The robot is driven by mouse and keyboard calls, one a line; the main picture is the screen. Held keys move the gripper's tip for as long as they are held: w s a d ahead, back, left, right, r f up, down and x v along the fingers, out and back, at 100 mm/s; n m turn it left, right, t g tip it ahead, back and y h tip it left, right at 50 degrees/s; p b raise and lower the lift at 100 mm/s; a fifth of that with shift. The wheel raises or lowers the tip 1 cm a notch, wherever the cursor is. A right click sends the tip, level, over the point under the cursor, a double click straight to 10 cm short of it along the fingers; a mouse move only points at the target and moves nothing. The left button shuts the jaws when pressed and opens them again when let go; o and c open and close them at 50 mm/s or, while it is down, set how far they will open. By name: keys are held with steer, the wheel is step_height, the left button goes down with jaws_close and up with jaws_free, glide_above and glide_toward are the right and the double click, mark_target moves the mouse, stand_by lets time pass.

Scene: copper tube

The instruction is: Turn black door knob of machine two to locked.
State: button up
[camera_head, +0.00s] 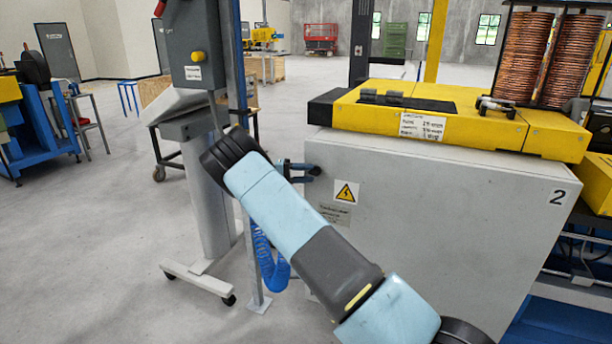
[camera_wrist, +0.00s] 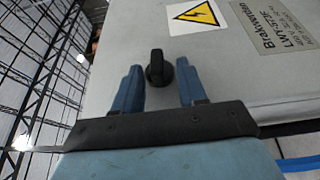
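Machine two is a light grey cabinet (camera_head: 450,215) with a yellow top and a "2" on its front. Its black door knob (camera_wrist: 158,68) shows in the wrist view, its raised grip lying along the direction of my fingers. My gripper (camera_wrist: 158,80) is open, with one blue finger on each side of the knob and a visible gap on both sides. In the head view my gripper (camera_head: 298,168) is at the upper left of the cabinet front, and the knob (camera_head: 314,171) shows small and dark at its tips. I cannot tell how deep the fingers reach beside the knob.
A yellow warning sign (camera_head: 345,192) and a label plate (camera_head: 335,214) are right of the knob. A grey post with a control box (camera_head: 193,45) and a blue coiled hose (camera_head: 268,262) stand close left of the cabinet. Open floor lies further left.

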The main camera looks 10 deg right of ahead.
steer(key=v, duration=1.3)
steer(key=shift+a, duration=0.4)
steer(key=shift+w+f, duration=0.1)
